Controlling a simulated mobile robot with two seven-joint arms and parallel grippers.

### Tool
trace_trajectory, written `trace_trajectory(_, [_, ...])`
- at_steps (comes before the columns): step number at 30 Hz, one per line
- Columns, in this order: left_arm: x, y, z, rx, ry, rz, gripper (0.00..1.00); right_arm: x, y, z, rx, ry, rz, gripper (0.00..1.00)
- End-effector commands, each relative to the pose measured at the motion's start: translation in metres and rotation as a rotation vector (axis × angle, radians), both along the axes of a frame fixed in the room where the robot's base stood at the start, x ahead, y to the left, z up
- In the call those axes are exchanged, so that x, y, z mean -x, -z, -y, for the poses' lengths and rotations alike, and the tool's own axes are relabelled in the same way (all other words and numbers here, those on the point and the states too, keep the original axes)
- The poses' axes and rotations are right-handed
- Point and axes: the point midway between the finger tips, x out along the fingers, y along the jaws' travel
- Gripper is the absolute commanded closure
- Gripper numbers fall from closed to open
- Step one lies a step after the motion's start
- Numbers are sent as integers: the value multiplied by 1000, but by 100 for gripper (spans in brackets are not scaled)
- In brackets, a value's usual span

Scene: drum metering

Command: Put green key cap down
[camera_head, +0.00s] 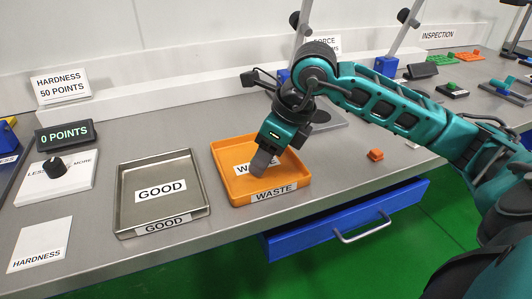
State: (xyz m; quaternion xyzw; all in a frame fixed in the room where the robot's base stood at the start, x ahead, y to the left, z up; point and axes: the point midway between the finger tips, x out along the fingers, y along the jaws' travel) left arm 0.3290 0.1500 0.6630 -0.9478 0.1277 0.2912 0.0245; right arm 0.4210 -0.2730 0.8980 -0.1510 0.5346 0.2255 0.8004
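My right gripper (260,168) points down over the orange WASTE tray (218,163), with its grey fingers low inside the rim. The fingers appear close together, but I cannot tell whether they are shut or hold anything. No green key cap can be made out at the fingertips. A small green piece (452,86) sits on a dark block at the far right; I cannot tell whether it is a key cap. The metal GOOD tray (125,206) stands left of the WASTE tray and looks empty. My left gripper is not in view.
A small orange piece (375,154) lies on the bench right of the WASTE tray. A knob panel (75,179) and a "0 POINTS" display (64,135) stand at left. A blue drawer (300,238) stands partly open below the bench's front edge.

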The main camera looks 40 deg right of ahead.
Motion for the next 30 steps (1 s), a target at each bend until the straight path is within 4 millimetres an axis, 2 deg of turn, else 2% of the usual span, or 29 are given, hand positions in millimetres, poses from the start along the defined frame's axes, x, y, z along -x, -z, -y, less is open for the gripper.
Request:
trace_trajectory(7, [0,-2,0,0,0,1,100,0,-1,0,0,0,0,49])
trace_trajectory(11, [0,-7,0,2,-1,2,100,1,-11,2,1,1,3,49])
trace_trajectory(24, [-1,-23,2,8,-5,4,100,31,-94,20,2,2,4,49])
trace_trajectory(30, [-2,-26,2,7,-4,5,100,38,-112,23,0,0,1,49])
